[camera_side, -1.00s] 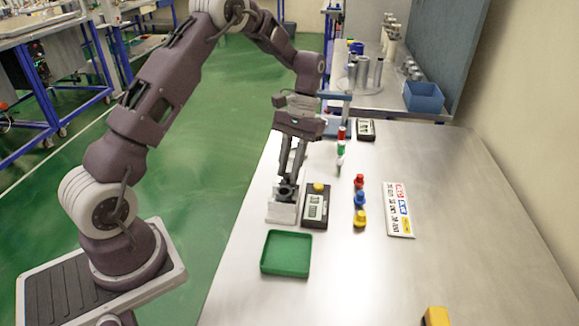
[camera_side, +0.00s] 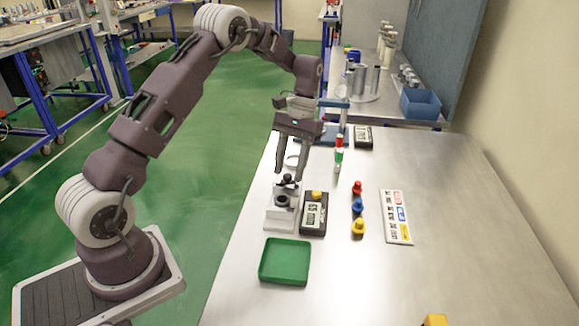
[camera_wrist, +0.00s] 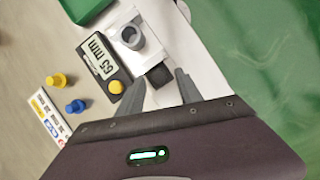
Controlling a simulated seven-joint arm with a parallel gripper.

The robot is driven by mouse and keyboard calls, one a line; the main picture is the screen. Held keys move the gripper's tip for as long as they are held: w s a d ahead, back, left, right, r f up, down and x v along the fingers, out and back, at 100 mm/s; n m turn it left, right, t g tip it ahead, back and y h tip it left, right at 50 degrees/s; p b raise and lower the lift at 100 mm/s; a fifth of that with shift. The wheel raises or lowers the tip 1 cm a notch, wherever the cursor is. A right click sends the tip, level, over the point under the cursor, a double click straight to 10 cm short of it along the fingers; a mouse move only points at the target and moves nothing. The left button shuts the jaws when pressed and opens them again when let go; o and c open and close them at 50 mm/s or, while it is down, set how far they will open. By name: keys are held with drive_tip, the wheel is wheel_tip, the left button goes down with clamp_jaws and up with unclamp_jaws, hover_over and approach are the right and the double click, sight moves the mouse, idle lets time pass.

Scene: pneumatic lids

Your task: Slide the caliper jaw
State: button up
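The white caliper fixture (camera_side: 280,216) stands at the table's left edge, with a dark ring-shaped part (camera_side: 283,201) on it; the ring also shows in the wrist view (camera_wrist: 131,37). A small dark block or knob (camera_side: 287,181), which seems to be the jaw, shows at its far end and in the wrist view (camera_wrist: 159,76). A digital readout (camera_side: 313,213) with a yellow button sits to its right; the wrist view (camera_wrist: 97,56) shows digits ending in "mm". My gripper (camera_side: 291,171) is open and empty, its fingertips in the wrist view (camera_wrist: 161,88) on either side of the dark block, apparently above it.
A green tray (camera_side: 285,282) lies in front of the fixture. Red, blue and yellow pegs (camera_side: 358,206) and a printed card (camera_side: 398,230) are to the right. Red and green cylinders (camera_side: 339,150) stand behind. The table's right side is clear.

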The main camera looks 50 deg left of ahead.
drive_tip(key=v, duration=0.7)
drive_tip(key=s+d+r+m+t+y, duration=0.1)
drive_tip(key=s+d+r+t, duration=0.1)
drive_tip(key=s+d+r, duration=0.35)
drive_tip(key=s+d+r+m+t, duration=0.1)
drive_tip(key=s+d+r+t, duration=0.2)
drive_tip(key=s+r, duration=0.45)
drive_tip(key=s+d+m+t, duration=0.1)
drive_tip(key=s+d+t, duration=0.1)
drive_tip(key=s, duration=0.5)
drive_tip(key=s+d+m+t, duration=0.1)
drive_tip(key=s+d+t, duration=0.1)
drive_tip(key=s, duration=0.6)
drive_tip(key=shift+d+f+m+t+y, duration=0.3)
drive_tip(key=shift+d+f, duration=0.05)
drive_tip(key=shift+d, duration=0.4)
